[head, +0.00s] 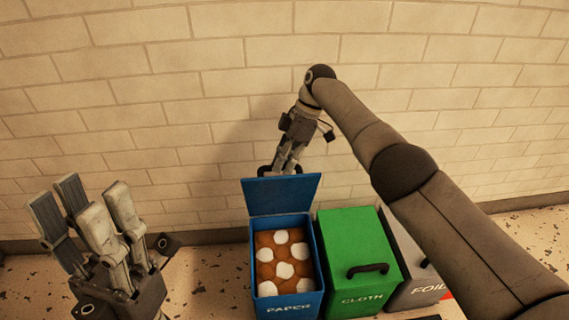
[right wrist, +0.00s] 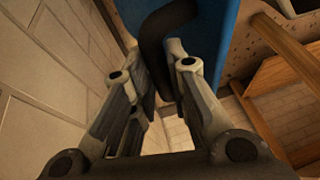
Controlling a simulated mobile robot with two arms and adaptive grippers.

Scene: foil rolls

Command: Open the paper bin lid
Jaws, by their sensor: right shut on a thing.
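The blue paper bin (head: 290,305) stands against the brick wall in the head view, marked PAPER on its front. Its blue lid (head: 283,197) is open and stands up at the back of the bin. The lid's dark handle (head: 265,171) is at the lid's top edge. My right gripper (head: 284,166) is above and behind the raised lid, shut on the handle. In the right wrist view the curved black handle (right wrist: 160,40) runs between the fingers (right wrist: 166,70), beside the blue lid (right wrist: 208,35). My left gripper (head: 82,203) is open and empty, left of the bin.
Brown contents with white round patches show inside the paper bin. A closed green CLOTH bin (head: 350,250) with a dark handle stands right beside it. A grey bin marked FOIL (head: 420,292) is further right, partly behind my right arm. Speckled floor (head: 215,270) is clear left of the bins.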

